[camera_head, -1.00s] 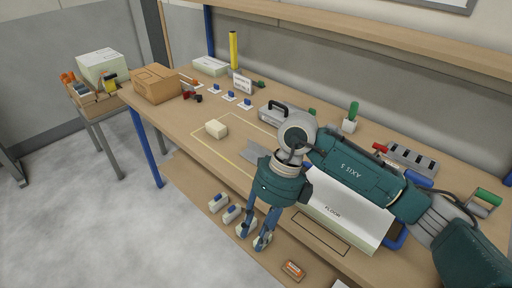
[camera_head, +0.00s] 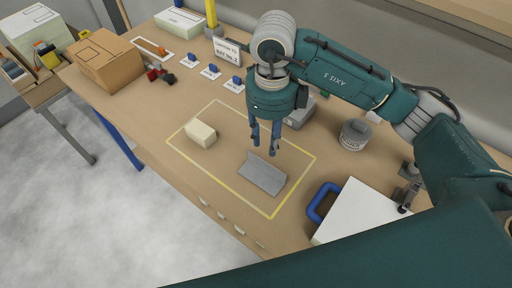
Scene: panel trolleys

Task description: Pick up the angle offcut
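The angle offcut (camera_head: 263,177) is a grey metal L-shaped piece. It lies on the workbench (camera_head: 190,95) inside a yellow outlined rectangle. My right gripper (camera_head: 265,151) points down with its two blue-grey fingers apart and nothing between them. Its fingertips appear just above and behind the offcut's far edge in the picture; I cannot tell whether they touch it. My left gripper is not in view.
A cream block (camera_head: 201,134) sits left of the offcut in the same outline. A grey round tin (camera_head: 354,135) and a white panel with a blue handle (camera_head: 323,202) stand to the right. A cardboard box (camera_head: 107,60) is at the left.

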